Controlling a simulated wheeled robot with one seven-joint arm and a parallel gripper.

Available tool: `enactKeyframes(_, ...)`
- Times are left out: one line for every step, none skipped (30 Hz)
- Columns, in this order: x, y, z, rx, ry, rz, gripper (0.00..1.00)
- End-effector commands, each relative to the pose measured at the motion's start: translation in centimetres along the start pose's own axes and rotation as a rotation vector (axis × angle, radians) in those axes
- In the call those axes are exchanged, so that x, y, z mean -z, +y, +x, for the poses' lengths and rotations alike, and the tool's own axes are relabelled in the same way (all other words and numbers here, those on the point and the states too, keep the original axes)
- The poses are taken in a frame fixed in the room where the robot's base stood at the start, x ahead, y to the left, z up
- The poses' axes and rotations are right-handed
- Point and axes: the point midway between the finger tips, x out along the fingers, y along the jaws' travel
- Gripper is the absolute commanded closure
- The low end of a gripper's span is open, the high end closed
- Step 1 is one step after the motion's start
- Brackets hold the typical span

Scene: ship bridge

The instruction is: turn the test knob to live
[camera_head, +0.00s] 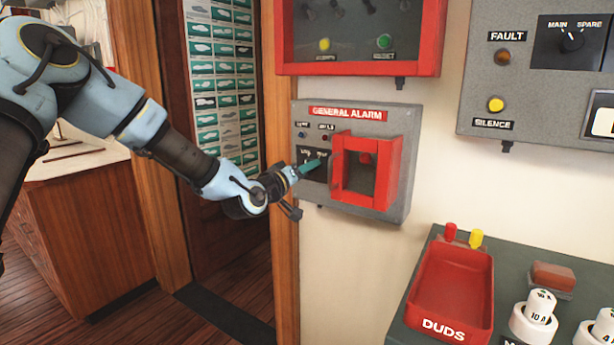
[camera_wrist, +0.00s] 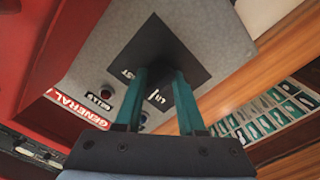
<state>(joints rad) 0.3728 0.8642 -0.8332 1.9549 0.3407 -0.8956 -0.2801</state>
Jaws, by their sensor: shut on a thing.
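The general alarm panel (camera_head: 399,140) is a grey wall box with a red title strip. At its left is a dark knob plate (camera_wrist: 152,35) with white lettering, partly covered; "ST" and part of "LI" show in the wrist view. My gripper (camera_head: 314,166) reaches in from the left. In the wrist view its two teal fingers (camera_wrist: 160,78) meet the plate on either side of the test knob, shut on it. The knob is dark against the dark plate and mostly hidden, so I cannot tell where it points.
A red square guard frame (camera_head: 339,172) juts out just right of the knob plate. Two small lamps, one blue (camera_head: 302,134) and one red (camera_head: 326,138), sit above. A red-framed box (camera_head: 360,68) hangs overhead. A red duds tray (camera_head: 452,290) stands lower right. A wooden door post (camera_head: 284,230) is close left.

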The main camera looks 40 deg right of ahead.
Motion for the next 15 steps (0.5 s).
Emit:
enactKeyframes(-0.12, -0.24, -0.04, 0.001, 0.001, -0.044, 1.00)
enactKeyframes(-0.12, -0.25, -0.04, 0.001, 0.001, -0.072, 1.00)
enactKeyframes(-0.13, -0.20, -0.03, 0.000, 0.001, -0.110, 1.00)
enactKeyframes(-0.14, -0.18, -0.03, 0.000, 0.001, -0.137, 1.00)
enactKeyframes(-0.14, -0.20, -0.03, 0.001, 0.000, -0.164, 1.00)
enactKeyframes(-0.12, -0.22, -0.04, 0.002, 0.000, -0.200, 1.00)
enactKeyframes(-0.12, -0.19, -0.03, 0.001, 0.000, -0.225, 1.00)
enactKeyframes(-0.12, -0.18, -0.03, 0.001, 0.001, -0.251, 1.00)
enactKeyframes(-0.11, -0.17, -0.03, 0.002, 0.001, -0.283, 1.00)
enactKeyframes(-0.09, -0.14, -0.03, 0.001, 0.001, -0.305, 1.00)
enactKeyframes(-0.07, -0.12, -0.03, 0.001, 0.001, -0.328, 1.00)
enactKeyframes(-0.05, -0.14, -0.04, 0.001, 0.001, -0.354, 1.00)
enactKeyframes(-0.05, -0.14, -0.04, 0.002, 0.001, -0.375, 1.00)
enactKeyframes(-0.05, -0.10, -0.03, 0.001, 0.000, -0.392, 1.00)
enactKeyframes(-0.07, -0.06, -0.02, 0.001, 0.000, -0.417, 1.00)
